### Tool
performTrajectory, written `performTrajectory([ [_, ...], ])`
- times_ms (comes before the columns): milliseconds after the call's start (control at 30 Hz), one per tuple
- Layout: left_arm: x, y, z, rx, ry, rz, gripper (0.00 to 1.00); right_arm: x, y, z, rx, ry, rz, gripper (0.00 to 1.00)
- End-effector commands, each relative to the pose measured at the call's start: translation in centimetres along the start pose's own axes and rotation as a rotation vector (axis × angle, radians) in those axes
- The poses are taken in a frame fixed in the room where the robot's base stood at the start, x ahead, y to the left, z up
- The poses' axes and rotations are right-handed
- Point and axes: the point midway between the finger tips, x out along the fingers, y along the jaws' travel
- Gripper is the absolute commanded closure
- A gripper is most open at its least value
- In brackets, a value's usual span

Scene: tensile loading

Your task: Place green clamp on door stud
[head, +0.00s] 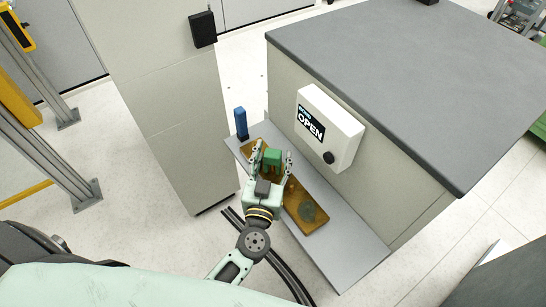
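The green clamp (272,158) is a small block-like piece over the brown board on the narrow grey shelf. My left gripper (273,150) reaches over the shelf from below. Its two fingers are spread, one on each side of the green clamp, with what look like small gaps to it. Whether the clamp rests on the board is hidden by the gripper. A blue upright piece (241,123) stands at the shelf's far left end. I cannot make out the door stud for certain. My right gripper is not in view.
The brown board (318,226) carries a round dull-green patch. A white box with an OPEN display (318,124) and a dark knob juts from the grey-topped cabinet (410,80) just behind the shelf. A tall pale column (160,95) stands left of the shelf.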

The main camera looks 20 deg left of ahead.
Motion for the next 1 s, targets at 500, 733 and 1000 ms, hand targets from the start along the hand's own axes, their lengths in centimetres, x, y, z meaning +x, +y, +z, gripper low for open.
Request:
performTrajectory([
  [500,-2.7,0.0,-0.1,0.001,-0.005,0.002,0.48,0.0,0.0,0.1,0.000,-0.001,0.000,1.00],
  [733,-7.8,0.0,-0.1,0.002,-0.004,0.001,0.48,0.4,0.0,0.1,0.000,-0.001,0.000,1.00],
  [1000,-11.5,0.0,-0.2,0.001,-0.002,0.001,0.48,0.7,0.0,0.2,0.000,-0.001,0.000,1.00],
])
